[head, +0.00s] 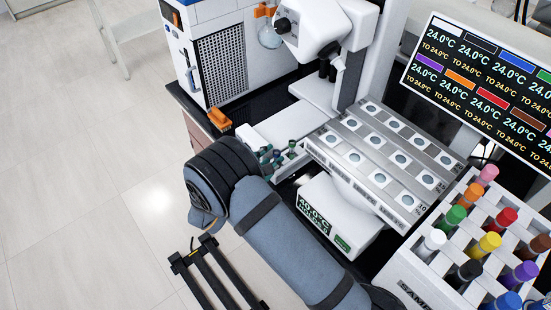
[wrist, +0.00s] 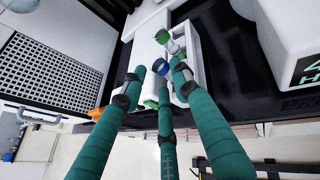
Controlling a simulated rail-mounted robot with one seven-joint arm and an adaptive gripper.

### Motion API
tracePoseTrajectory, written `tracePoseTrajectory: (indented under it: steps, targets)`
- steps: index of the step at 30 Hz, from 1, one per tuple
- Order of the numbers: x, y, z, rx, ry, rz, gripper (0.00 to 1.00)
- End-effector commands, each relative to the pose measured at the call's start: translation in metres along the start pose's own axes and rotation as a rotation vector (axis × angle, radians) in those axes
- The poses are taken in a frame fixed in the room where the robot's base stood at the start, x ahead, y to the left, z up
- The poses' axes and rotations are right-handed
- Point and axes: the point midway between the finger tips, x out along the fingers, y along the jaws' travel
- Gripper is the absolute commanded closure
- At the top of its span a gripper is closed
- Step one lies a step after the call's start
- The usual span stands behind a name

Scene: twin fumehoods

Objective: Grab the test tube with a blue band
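In the wrist view, a small tube with a blue band (wrist: 161,67) stands at a white rack (wrist: 196,68), its top toward the camera. My gripper (wrist: 159,80) has three teal fingers with dark joints, spread apart, with the blue-banded top showing between their tips. I see no clear contact. In the head view my gripper (head: 278,156) is at the small rack beside the white device, and my arm hides most of it. The lower part of the blue-banded tube is hidden.
Green-marked tubes (wrist: 162,36) stand close by in the small rack. The heater with a display (head: 330,220) is to its right, and a perforated box (head: 222,65) is behind. A large rack of colour-capped tubes (head: 405,280) stands at right. The floor (head: 90,180) is clear at left.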

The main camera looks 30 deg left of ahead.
Motion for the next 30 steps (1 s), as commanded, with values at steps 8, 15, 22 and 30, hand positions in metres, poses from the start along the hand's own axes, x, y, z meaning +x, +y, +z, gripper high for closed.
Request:
tracePoseTrajectory:
  steps: [8,15,22,30]
  targets:
    - [0.033,0.000,0.000,0.000,0.000,-0.001,0.70]
    - [0.036,0.001,-0.001,0.001,0.000,-0.001,0.70]
    - [0.036,0.000,-0.001,0.000,0.000,-0.001,0.83]
    - [0.035,0.001,-0.001,0.000,0.000,-0.001,0.96]
